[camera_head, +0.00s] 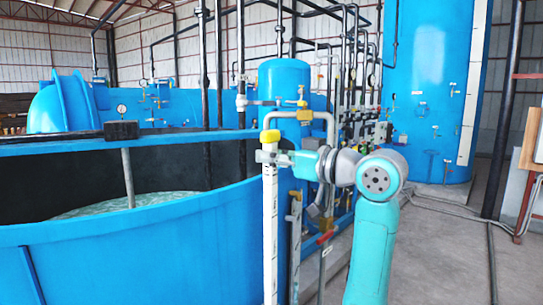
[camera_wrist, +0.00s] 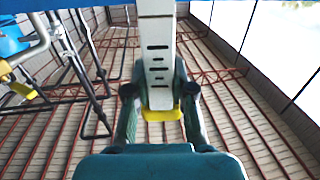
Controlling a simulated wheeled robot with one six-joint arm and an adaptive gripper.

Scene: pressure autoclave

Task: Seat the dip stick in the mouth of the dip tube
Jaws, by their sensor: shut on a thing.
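The dip stick (camera_head: 269,225) is a long white bar with dark marks and a yellow top. It hangs about upright in the head view, in front of the blue tank wall, and its lower end runs out of the frame. My gripper (camera_head: 270,157) is shut on it just below the yellow top. In the wrist view my gripper (camera_wrist: 160,92) has a finger on each side of the white dip stick (camera_wrist: 156,50), near its yellow end (camera_wrist: 162,115). A grey pipe (camera_head: 128,178) stands in the tank under a black box; I cannot tell whether it is the dip tube.
A large open blue tank (camera_head: 130,262) with liquid inside fills the left. A smaller blue vessel (camera_head: 285,82) with pipes and valves stands behind my gripper. A tall blue tank (camera_head: 428,75) stands at the back right. The grey floor (camera_head: 445,265) at right is mostly clear.

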